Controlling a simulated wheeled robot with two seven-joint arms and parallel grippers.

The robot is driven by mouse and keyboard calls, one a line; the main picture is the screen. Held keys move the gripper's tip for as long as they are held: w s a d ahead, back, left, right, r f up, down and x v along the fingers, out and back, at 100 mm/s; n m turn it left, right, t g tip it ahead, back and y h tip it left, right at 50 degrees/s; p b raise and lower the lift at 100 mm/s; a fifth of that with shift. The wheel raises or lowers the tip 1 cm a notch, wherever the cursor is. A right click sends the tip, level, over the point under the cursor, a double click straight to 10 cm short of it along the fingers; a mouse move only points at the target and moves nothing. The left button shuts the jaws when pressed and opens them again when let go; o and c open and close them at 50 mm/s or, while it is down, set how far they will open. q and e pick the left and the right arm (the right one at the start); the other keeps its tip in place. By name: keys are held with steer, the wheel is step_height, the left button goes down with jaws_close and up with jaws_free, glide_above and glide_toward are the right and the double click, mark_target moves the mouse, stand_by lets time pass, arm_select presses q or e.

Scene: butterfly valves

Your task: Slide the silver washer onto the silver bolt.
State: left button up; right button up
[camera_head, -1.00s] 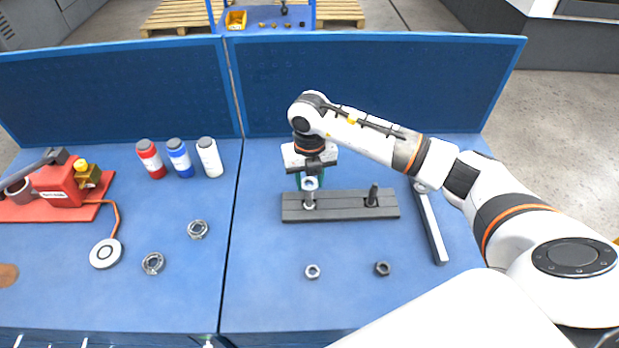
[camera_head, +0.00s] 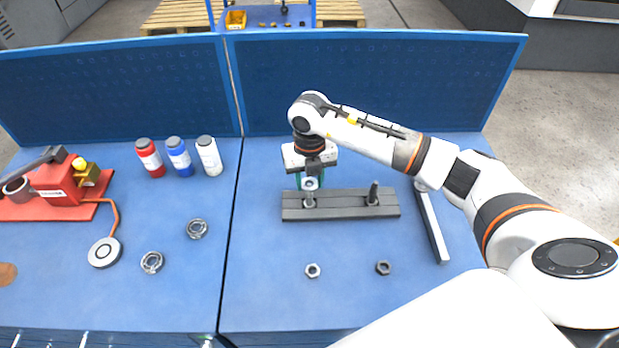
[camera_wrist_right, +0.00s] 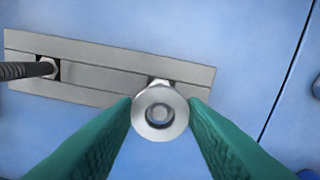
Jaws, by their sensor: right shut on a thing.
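My right gripper (camera_head: 310,178) is shut on the silver washer (camera_head: 311,184), above the left end of the dark grey bar. In the right wrist view the washer (camera_wrist_right: 142,117) lies flat between the green fingertips (camera_wrist_right: 160,112). The silver bolt (camera_head: 309,203) stands upright on the bar, right below the washer in the head view. In the wrist view a round grey end shows inside the washer's hole, with the bolt's hex base (camera_wrist_right: 160,82) partly hidden behind it. I cannot tell whether the washer is around the bolt's tip or just above it. My left gripper is not in view.
A black bolt (camera_head: 373,194) stands on the bar's (camera_head: 340,205) right part. A silver nut (camera_head: 312,270) and a dark nut (camera_head: 383,267) lie in front. A grey rail (camera_head: 432,225) lies at right. Bottles (camera_head: 180,157) stand at left. The front table is mostly clear.

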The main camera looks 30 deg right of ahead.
steer(key=shift+f+b, duration=0.35)
steer(key=shift+b, duration=0.05)
stand_by(0.5)
steer(key=o, duration=1.1)
steer(key=shift+r+b, duration=1.35)
steer(key=shift+r, duration=4.7)
steer(key=shift+f, duration=0.1)
